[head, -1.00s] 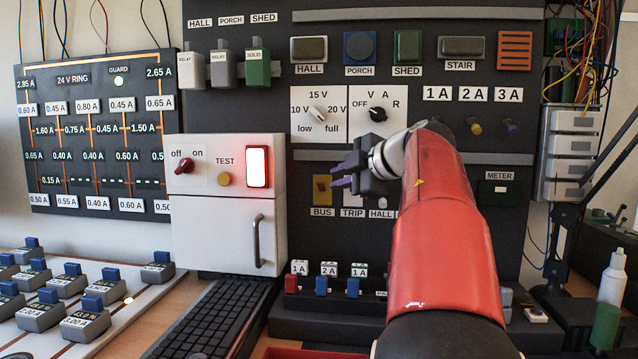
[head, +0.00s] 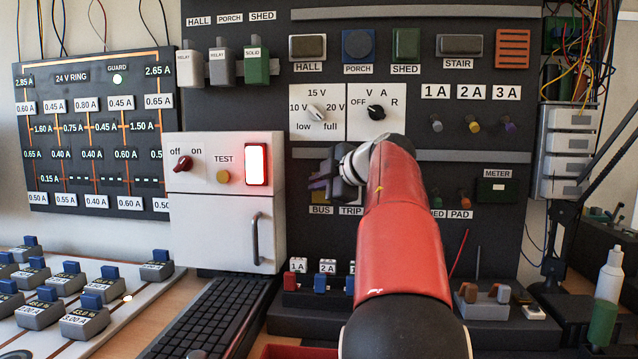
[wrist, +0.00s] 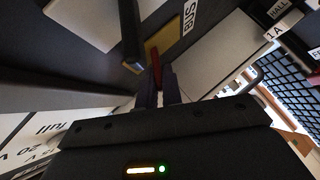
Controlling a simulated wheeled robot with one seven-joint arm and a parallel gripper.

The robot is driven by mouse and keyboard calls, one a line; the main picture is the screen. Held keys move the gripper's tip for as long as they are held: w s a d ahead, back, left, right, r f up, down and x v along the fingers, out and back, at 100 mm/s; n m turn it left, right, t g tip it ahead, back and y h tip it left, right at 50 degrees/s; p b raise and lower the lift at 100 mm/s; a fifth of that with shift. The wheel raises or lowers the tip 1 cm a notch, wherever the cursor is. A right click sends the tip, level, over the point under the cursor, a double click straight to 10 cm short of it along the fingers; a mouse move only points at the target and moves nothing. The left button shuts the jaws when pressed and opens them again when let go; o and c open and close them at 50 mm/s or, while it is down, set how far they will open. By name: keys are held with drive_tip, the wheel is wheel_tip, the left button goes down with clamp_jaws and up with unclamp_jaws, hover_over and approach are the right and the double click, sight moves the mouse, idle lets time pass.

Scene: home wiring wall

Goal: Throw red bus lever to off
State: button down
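The red bus lever (wrist: 156,66) stands out from a yellow plate (wrist: 151,47) beside the BUS label (wrist: 187,18) in the wrist view. In the head view my gripper covers the lever, and only part of the yellow plate (head: 321,197) shows above the BUS label (head: 320,210). My gripper (head: 317,181) is at the plate, pointing left toward the wall. In the wrist view its two purple fingers (wrist: 160,86) are a little apart, with the lever's end at or between their tips. I cannot tell whether they touch it.
A white cabinet (head: 222,228) with a handle and an off/on knob (head: 183,163) stands out from the wall just left of my gripper. Knob dials (head: 376,112) sit above. A keyboard (head: 206,318) and a row of small plug blocks (head: 320,284) lie below.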

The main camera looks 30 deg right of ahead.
drive_tip(key=shift+f+b, duration=0.2)
drive_tip(key=shift+b, duration=0.2)
drive_tip(key=f+n+t+b, duration=0.1)
drive_tip(key=b, duration=0.1)
drive_tip(key=f+n+t+b, duration=0.1)
drive_tip(key=b, duration=0.2)
drive_tip(key=shift+s+a+t, duration=0.15)
drive_tip(key=shift+s+t, duration=0.1)
drive_tip(key=shift+t, duration=0.05)
drive_tip(key=n+t+b, duration=0.1)
drive_tip(key=b, duration=0.2)
drive_tip(key=f+n+t+b, duration=0.1)
drive_tip(key=b, duration=0.2)
drive_tip(key=shift+f+n+t, duration=0.25)
drive_tip(key=shift+n+t, duration=0.05)
drive_tip(key=n+b, duration=0.1)
drive_tip(key=b, duration=0.1)
drive_tip(key=t+b, duration=0.1)
drive_tip(key=shift+w+f+n+t+y+b, duration=0.2)
drive_tip(key=shift+n+t+y+b, duration=0.1)
drive_tip(key=shift+n+b, duration=0.1)
drive_tip(key=shift+d+f+n+t+y+b, duration=0.1)
drive_tip(key=shift+d+n+t+y+b, duration=0.1)
drive_tip(key=shift+n+t+y+b, duration=0.55)
drive_tip(key=shift+n, duration=0.45)
drive_tip(key=c, duration=1.8)
unclamp_jaws()
drive_tip(key=shift+c, duration=0.2)
